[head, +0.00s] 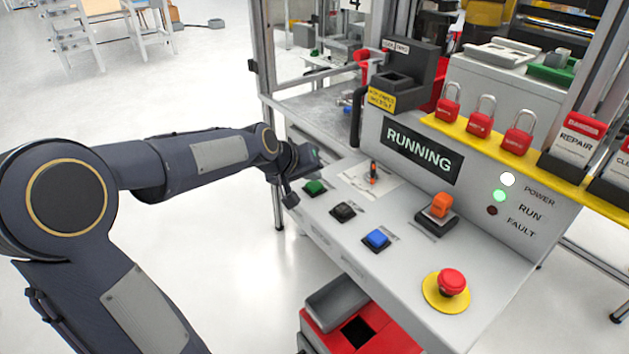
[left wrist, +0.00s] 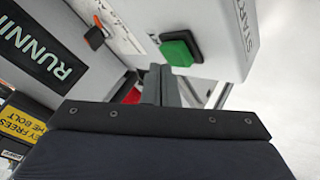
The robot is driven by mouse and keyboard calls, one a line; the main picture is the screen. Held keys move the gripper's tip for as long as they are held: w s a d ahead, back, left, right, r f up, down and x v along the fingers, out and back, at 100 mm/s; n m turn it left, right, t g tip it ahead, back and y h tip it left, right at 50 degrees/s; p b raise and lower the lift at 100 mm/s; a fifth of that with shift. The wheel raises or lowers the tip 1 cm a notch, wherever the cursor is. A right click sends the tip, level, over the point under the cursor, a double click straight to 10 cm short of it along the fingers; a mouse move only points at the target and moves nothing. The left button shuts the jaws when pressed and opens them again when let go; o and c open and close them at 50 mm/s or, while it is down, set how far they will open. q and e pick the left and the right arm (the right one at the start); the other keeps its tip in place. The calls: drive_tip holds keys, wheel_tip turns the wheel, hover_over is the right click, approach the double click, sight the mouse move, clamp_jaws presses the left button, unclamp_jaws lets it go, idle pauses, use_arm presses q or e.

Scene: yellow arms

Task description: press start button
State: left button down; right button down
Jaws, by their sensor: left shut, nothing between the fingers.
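The green start button (head: 315,187) sits at the near left of the sloped grey control panel (head: 405,265). My left gripper (head: 290,197) is shut and empty, just left of the button at the panel's edge. Its grey fingers (left wrist: 160,72) point towards the button in the wrist view; I cannot tell whether they touch it. The display (head: 420,150) reads RUNNING, and the green RUN lamp (head: 499,195) is lit. My right gripper is not in view.
Beside the start button are a black button (head: 343,211), a blue button (head: 376,239), an orange switch (head: 441,207) and a red emergency stop (head: 452,282). Red padlocks (head: 479,122) hang on a yellow rail above. A red bin (head: 350,325) stands below.

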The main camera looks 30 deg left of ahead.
sight(312, 187)
use_arm(q)
drive_tip(key=shift+r, duration=0.3)
wheel_tip(312, 187, up, 5)
drive_tip(key=p, duration=0.4)
idle(0.4)
idle(0.5)
drive_tip(key=s+d+f+m+g, duration=0.1)
drive_tip(key=s+d, duration=0.3)
drive_tip(key=s, duration=0.5)
drive_tip(key=s+d+f+m+g+h, duration=0.1)
drive_tip(key=s+d+f+m, duration=0.1)
drive_tip(key=s, duration=0.7)
drive_tip(key=s+d+f+m+g+h, duration=0.1)
drive_tip(key=s+d+f+m, duration=0.1)
drive_tip(key=s+d, duration=0.3)
drive_tip(key=s, duration=0.4)
drive_tip(key=shift+s+d+f, duration=0.3)
drive_tip(key=shift+s+d, duration=0.05)
drive_tip(key=shift+s, duration=0.05)
